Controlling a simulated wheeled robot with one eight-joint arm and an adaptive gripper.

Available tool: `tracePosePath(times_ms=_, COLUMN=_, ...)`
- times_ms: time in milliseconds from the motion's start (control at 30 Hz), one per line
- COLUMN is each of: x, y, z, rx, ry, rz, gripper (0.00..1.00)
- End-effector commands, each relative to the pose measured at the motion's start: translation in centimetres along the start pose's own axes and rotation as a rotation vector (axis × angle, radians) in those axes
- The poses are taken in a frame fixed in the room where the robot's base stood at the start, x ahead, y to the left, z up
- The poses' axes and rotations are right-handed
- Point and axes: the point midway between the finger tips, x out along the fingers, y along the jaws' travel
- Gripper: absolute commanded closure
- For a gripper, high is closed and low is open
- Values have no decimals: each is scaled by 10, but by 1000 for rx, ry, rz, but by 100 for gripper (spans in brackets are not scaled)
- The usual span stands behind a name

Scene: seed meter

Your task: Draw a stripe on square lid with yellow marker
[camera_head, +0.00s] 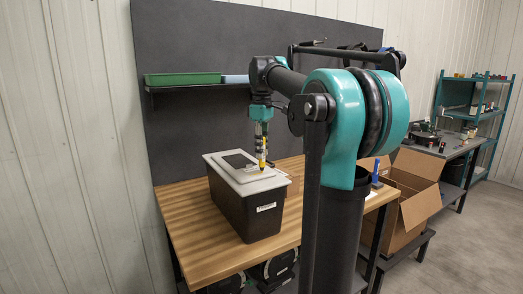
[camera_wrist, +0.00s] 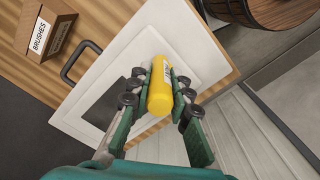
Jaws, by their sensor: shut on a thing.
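The yellow marker (camera_wrist: 160,88) is held between the fingers of my gripper (camera_wrist: 152,95) in the wrist view. It also shows as a small yellow spot (camera_head: 263,150) under the wrist in the head view. My gripper (camera_head: 262,148) is shut on it, above the lid. The marker's tip is hidden in the wrist view, and I cannot tell whether it touches the lid. The lid (camera_head: 238,178) is pale grey with a raised panel and a dark rectangle, and lies on a black bin (camera_head: 255,215). The lid (camera_wrist: 120,60) fills the middle of the wrist view.
The bin stands on a wooden table (camera_head: 190,222) near a dark back panel. A shelf above holds a green tray (camera_head: 182,79). A box labelled BRUSHES (camera_wrist: 46,32) and a wooden barrel-like thing (camera_wrist: 280,12) lie beyond the lid. An open cardboard box (camera_head: 412,205) stands at right.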

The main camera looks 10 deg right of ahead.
Motion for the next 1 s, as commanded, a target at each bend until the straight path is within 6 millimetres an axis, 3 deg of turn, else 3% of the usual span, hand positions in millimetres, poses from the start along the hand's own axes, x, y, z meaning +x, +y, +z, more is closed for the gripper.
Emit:
tracePosePath(times_ms=700, x=-52, y=0, z=0, rx=0, ry=0, rz=0, gripper=100)
tracePosePath(times_ms=1000, x=-59, y=0, z=0, rx=0, ry=0, rz=0, gripper=100)
